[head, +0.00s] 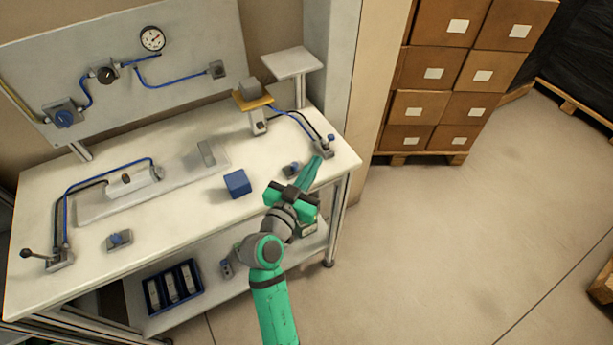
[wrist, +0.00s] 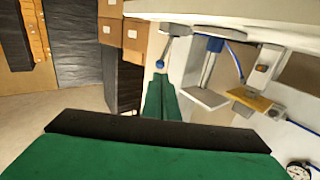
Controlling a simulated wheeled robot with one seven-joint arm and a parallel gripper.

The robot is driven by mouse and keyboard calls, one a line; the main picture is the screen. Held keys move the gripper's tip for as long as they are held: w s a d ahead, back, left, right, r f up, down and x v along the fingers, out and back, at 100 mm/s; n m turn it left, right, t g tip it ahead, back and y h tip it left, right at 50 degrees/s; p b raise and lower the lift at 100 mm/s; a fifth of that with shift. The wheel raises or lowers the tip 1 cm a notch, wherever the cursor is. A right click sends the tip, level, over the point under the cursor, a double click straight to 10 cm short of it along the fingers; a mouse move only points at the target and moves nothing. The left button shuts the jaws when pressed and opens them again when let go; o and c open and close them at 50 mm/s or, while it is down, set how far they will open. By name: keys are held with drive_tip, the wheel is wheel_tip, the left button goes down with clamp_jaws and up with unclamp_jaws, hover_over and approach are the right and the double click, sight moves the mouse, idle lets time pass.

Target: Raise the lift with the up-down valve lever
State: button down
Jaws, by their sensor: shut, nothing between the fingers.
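The lift (head: 258,122) stands at the back right of the bench, with a grey block (head: 249,88) on its yellow platform (head: 252,101). The lift also shows upside down in the wrist view (wrist: 262,70). A blue and a black hose run from it to a valve (head: 322,148) near the bench's right end. This valve's lever has a blue knob (head: 331,137), also seen in the wrist view (wrist: 160,64). My gripper (head: 313,163) is shut and empty. Its green fingertips are close to the valve and lever; contact cannot be told.
A small knob unit (head: 291,170) and a blue cube (head: 237,184) are left of my gripper. Another lever valve (head: 58,259) with a black knob is at far left.

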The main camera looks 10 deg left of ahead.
sight(329, 140)
drive_tip(key=x, duration=0.7)
drive_tip(key=shift+a, duration=0.1)
